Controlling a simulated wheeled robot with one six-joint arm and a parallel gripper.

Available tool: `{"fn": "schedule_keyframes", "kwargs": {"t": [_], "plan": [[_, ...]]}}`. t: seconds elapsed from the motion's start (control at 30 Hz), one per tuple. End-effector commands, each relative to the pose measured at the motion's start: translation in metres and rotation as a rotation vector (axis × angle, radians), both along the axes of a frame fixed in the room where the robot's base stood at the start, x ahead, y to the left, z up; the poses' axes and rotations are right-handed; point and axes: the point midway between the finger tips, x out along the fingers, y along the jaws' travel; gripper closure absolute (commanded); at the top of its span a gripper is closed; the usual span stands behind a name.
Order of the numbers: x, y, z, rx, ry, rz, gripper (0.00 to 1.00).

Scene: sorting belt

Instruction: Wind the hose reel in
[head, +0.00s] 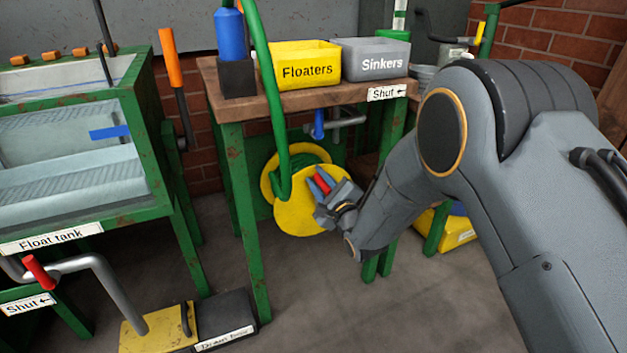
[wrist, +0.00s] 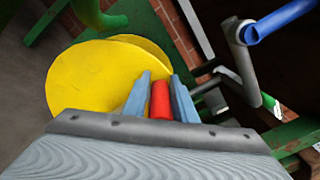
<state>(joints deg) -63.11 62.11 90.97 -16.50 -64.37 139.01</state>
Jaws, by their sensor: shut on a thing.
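The hose reel (head: 307,212) is a yellow drum under the wooden bench, with green hose (head: 279,110) wound on it and running up over the bench top. Its yellow disc also shows in the wrist view (wrist: 88,80). A red crank handle (head: 321,184) stands out from the disc near its right edge. My gripper (head: 328,190) is at the front of the reel, shut on the red handle (wrist: 160,101), with one finger on each side. The hose's far end is out of view.
The bench (head: 215,90) holds a yellow Floaters bin (head: 306,52), a grey Sinkers bin (head: 376,48) and a blue bottle (head: 229,36). Its green legs stand either side of the reel. The float tank (head: 130,190) is at left.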

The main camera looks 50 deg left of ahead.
Motion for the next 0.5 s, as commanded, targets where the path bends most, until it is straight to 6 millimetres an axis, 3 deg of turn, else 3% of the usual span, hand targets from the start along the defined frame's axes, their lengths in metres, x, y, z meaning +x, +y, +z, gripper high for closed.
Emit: {"fn": "schedule_keyframes", "kwargs": {"t": [0.37, 0.4, 0.5], "plan": [[0.0032, -0.0038, -0.0096, -0.015, 0.006, -0.009, 1.00], [0.0030, -0.0039, -0.0099, -0.016, 0.007, -0.009, 0.74], [0.0018, -0.0033, -0.0097, -0.016, 0.006, -0.007, 0.60]]}}
